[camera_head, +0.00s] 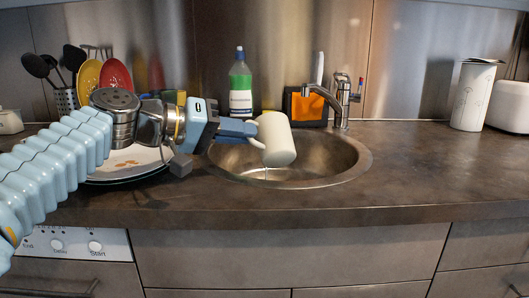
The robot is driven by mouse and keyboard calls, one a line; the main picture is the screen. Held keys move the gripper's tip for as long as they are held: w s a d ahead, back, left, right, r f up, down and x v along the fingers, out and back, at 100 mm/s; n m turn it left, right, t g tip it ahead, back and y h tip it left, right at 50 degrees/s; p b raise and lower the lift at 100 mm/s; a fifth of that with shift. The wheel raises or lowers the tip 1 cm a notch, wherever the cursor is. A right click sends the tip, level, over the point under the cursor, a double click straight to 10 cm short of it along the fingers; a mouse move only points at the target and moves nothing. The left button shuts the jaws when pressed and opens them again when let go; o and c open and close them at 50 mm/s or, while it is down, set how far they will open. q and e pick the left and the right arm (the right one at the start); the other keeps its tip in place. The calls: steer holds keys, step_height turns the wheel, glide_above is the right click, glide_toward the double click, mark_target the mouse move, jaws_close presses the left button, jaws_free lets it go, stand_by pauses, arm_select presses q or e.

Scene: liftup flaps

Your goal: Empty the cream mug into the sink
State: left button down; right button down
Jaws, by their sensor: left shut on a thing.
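The cream mug (276,140) is tilted over the round metal sink (345,171), its bottom up and its mouth side low. A thin trace of liquid seems to show below it in the basin. My left gripper (250,131) comes in from the left and is shut on the mug at its handle side. The mug is in the air over the basin, and its inside is hidden. My right gripper is not in view.
Plates (132,160) lie left of the sink under my arm. A white canister (473,95) stands far right. The counter (420,160) right of the sink is clear.

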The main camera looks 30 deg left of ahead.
arm_select(q)
steer(key=shift+w+a+f+n+g+h+p, duration=0.1)
steer(key=shift+w+a+n+g+h+p, duration=0.2)
steer(key=shift+n+p, duration=0.8)
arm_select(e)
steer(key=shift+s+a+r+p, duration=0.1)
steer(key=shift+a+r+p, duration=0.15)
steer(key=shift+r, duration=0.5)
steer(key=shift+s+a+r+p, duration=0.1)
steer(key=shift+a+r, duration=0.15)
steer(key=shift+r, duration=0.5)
arm_select(q)
steer(key=shift+w+a+r+p, duration=0.15)
steer(key=shift+r+p, duration=0.15)
steer(key=shift+p, duration=0.8)
steer(key=shift+w+a+r+n+g+p, duration=0.2)
steer(key=shift+n+g+p, duration=0.1)
steer(key=shift+p, duration=0.75)
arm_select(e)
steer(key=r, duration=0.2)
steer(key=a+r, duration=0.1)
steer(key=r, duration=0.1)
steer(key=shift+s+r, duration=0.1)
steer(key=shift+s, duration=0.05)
